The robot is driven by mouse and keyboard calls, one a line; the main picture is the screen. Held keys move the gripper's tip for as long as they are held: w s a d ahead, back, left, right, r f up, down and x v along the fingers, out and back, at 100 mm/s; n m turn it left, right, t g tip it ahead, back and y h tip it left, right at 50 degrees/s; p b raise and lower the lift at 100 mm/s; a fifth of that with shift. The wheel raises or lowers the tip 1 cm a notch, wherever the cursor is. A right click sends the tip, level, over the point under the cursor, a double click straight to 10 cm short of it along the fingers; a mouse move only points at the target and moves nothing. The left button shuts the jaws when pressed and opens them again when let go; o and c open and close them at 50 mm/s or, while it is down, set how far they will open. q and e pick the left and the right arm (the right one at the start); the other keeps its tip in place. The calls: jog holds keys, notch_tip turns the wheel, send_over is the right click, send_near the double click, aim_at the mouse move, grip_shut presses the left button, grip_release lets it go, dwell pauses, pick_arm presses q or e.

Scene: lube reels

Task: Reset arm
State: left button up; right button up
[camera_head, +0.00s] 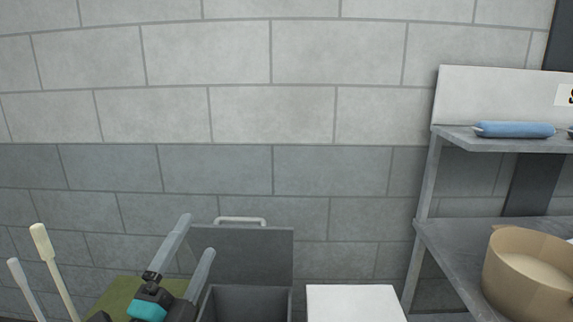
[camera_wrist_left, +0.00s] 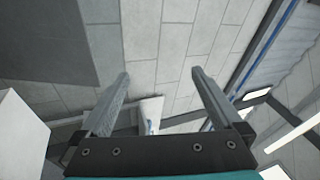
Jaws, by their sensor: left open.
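My left gripper (camera_head: 197,235) comes in from the lower left of the head view, with a teal and black body and two grey fingers angled up to the right. The fingers are apart, with nothing between them. In the left wrist view the gripper (camera_wrist_left: 161,75) also shows open, with the grey block wall beyond the fingers. My right gripper is not in view.
A grey bin (camera_head: 248,303) with a raised, handled lid (camera_head: 245,250) is close right of the left gripper. A white box (camera_head: 352,303) stands farther right. A grey shelf (camera_head: 445,245) holds a tan tub (camera_head: 520,285) and a blue roll (camera_head: 515,130). Pale handles (camera_head: 55,270) rise at left.

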pick_arm(q)
jog(key=s+a+f+n+g+y, duration=0.2)
jog(key=f+n+g+y, duration=0.1)
jog(key=f+n, duration=0.25)
jog(key=s+a+f+n+g+y, duration=0.2)
jog(key=a+f+n+g, duration=0.15)
jog(key=f, duration=0.25)
jog(key=s+a+f+n+g+y, duration=0.1)
jog(key=s+f+n+g+y, duration=0.15)
jog(key=f+n, duration=0.3)
jog(key=s+d+f+n+g+h, duration=0.1)
jog(key=s+d+f+g, duration=0.2)
jog(key=s+f+g, duration=0.45)
jog(key=s+d+f+n+g+h, duration=0.2)
jog(key=s+f, duration=0.2)
jog(key=s, duration=0.6)
notch_tip(320, 180, down, 22)
jog(key=s, duration=0.2)
jog(key=s+a+f+g, duration=0.2)
jog(key=s+a+f, duration=0.1)
jog(key=s+f, duration=1)
jog(key=shift+s+f+m, duration=0.25)
jog(key=shift+s+m, duration=0.1)
jog(key=shift+s, duration=0.5)
jog(key=shift+y, duration=0.25)
